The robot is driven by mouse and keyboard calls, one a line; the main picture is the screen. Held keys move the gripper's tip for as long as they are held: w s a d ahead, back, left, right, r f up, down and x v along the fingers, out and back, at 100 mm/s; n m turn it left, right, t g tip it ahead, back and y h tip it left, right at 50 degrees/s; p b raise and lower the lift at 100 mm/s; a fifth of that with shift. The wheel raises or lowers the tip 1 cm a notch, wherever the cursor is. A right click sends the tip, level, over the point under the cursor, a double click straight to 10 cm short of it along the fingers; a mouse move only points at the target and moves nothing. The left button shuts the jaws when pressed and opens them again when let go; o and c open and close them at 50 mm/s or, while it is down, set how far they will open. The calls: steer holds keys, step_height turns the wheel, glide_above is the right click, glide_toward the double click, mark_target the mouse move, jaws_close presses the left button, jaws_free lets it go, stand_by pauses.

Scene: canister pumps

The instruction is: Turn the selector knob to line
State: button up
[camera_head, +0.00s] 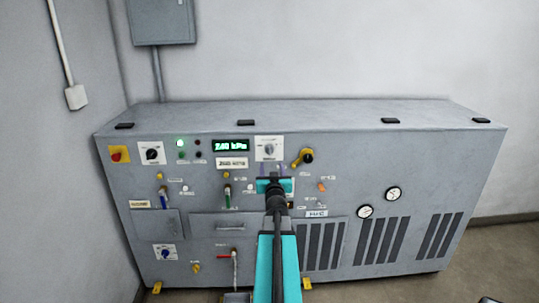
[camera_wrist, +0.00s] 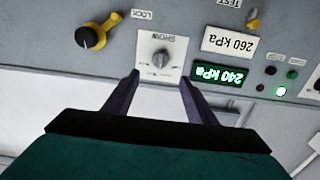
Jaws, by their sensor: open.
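A grey selector knob on a white plate (camera_head: 268,148) sits on the upper front of the grey cabinet, right of the green display. In the wrist view, which is upside down, the knob (camera_wrist: 161,59) shows with a plate label reading like "SHOW". My gripper (camera_wrist: 159,78) is open and empty. Its two dark fingers point at the panel, either side of the plate's edge, with the knob just beyond the tips; contact cannot be told. In the head view my teal gripper (camera_head: 273,187) is just below the plate. Which mark the knob points to is too small to read.
A green display (camera_wrist: 219,73) reads 240 kPa, beside a label reading 260 kPa (camera_wrist: 229,42). A yellow and black LOCK knob (camera_wrist: 93,38) sits close by. Another dial (camera_head: 151,154), an orange-red switch (camera_head: 119,154), gauges (camera_head: 393,193) and levers share the cabinet front (camera_head: 345,175).

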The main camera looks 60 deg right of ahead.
mark_target(270, 152)
steer(key=shift+w+d, duration=0.1)
steer(key=shift+p+x, duration=0.6)
steer(key=shift+x, duration=6.15)
steer(key=c, duration=1)
steer(key=shift+c, duration=0.2)
